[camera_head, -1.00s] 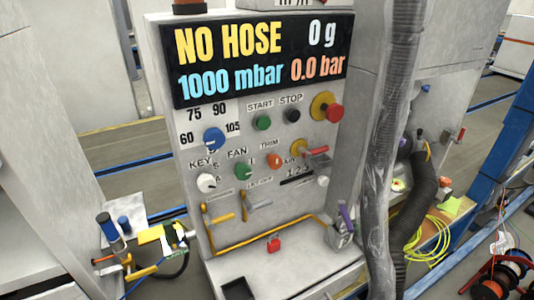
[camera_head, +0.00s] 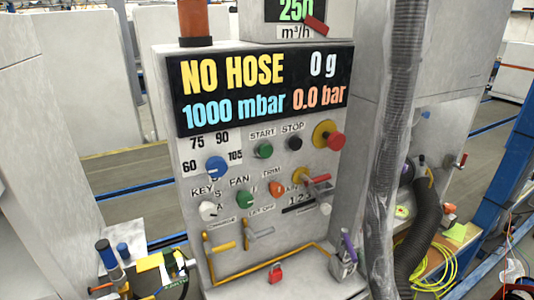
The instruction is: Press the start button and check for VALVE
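The charging station panel (camera_head: 225,160) stands upright in the middle. Its display (camera_head: 262,86) reads NO HOSE, 0 g, 1000 mbar and 0.0 bar; the word VALVE does not show on it. The green start button (camera_head: 264,149) sits under the START label. The black stop button (camera_head: 294,144) is to its right under STOP. Neither of my grippers is in view, and nothing touches the buttons.
A red emergency knob (camera_head: 336,140) and a blue dial (camera_head: 216,167) are on the panel. A grey hose (camera_head: 392,130) hangs in front of its right side. Yellow hose coils (camera_head: 432,262) lie at right. A flow display (camera_head: 296,10) above reads 250.

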